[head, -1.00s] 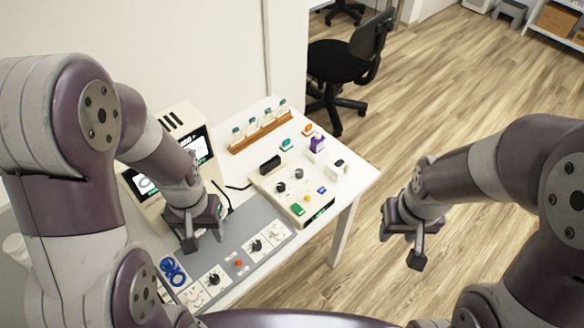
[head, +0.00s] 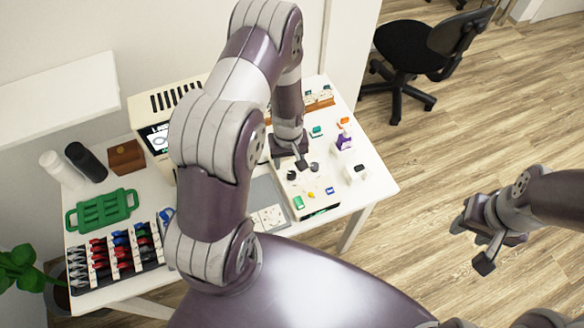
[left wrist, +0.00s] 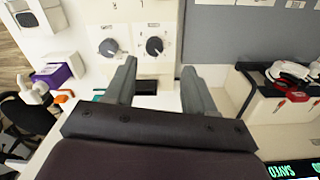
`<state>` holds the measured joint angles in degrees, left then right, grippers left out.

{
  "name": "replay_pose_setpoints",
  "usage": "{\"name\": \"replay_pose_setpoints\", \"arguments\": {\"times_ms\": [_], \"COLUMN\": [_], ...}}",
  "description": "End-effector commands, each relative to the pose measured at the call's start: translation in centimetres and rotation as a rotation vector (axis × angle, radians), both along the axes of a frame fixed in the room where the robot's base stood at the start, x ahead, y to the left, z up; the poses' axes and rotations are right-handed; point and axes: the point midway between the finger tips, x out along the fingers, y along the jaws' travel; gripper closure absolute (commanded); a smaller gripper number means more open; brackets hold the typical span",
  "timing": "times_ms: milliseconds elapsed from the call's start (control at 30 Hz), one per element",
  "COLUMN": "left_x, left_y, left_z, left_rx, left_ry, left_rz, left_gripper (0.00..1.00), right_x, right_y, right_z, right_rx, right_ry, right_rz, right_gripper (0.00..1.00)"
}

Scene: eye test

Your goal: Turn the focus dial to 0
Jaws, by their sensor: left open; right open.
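The cream control box (head: 318,196) stands on the white table and has two dark dials on top. One dial (head: 291,175) is just below my left gripper (head: 289,162) in the head view; the other dial (head: 314,167) is to its right. In the left wrist view, one dial (left wrist: 154,46) lies just past the open fingertips, in line with the gap, and the other dial (left wrist: 109,47) lies left of it. The dial labels are too small to read, so I cannot tell which is focus. My right gripper (head: 473,244) is open and empty over the floor.
A display unit (head: 157,138) is left of my arm. A green rack (head: 102,210) and a dark tray of coloured pieces (head: 75,270) are at left. Open floor lies right.

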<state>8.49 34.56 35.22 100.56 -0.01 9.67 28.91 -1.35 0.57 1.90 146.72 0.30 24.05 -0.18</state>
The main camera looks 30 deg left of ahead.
Motion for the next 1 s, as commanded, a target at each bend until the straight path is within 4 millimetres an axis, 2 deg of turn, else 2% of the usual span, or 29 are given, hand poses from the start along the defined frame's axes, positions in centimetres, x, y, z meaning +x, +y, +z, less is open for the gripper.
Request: {"name": "replay_pose_setpoints", "arguments": {"times_ms": [100, 300, 467, 700, 767, 800, 867, 900, 1000], "left_x": [-0.1, 0.0, 0.0, 0.1, 0.1, 0.1, 0.1, 0.1, 0.1], "left_y": [-0.1, -0.1, -0.1, -0.1, -0.1, -0.1, -0.1, -0.1, -0.1], "left_z": [-2.9, -6.2, -7.2, -7.3, -7.3, -7.3, -7.2, -7.2, -7.2], "left_rx": [-0.001, -0.001, 0.000, 0.000, 0.000, 0.000, 0.001, 0.001, 0.001], "left_ry": [0.006, 0.001, 0.000, 0.000, 0.000, 0.000, -0.001, -0.001, -0.001], "left_rz": [-0.002, -0.002, -0.002, -0.003, -0.003, -0.003, -0.003, -0.003, -0.003], "left_gripper": [0.45, 0.45, 0.45, 0.45, 0.62, 0.75, 0.94, 1.00, 1.00], "right_x": [0.0, 0.0, 0.0, 0.0, 0.0, 0.0, 0.0, 0.0, 0.0], "right_y": [0.0, 0.0, 0.0, 0.0, 0.0, 0.0, 0.0, 0.0, 0.0], "right_z": [1.0, 1.5, 1.6, 1.6, 1.6, 1.6, 1.6, 1.6, 1.6], "right_rx": [0.000, 0.000, 0.000, 0.000, 0.000, 0.000, 0.000, 0.000, 0.000], "right_ry": [0.000, 0.000, 0.000, 0.000, 0.000, 0.000, 0.000, 0.000, 0.000], "right_rz": [0.000, 0.000, 0.000, 0.000, 0.000, 0.000, 0.000, 0.000, 0.000], "right_gripper": [0.57, 0.57, 0.57, 0.57, 0.57, 0.57, 0.57, 0.57, 0.57]}}
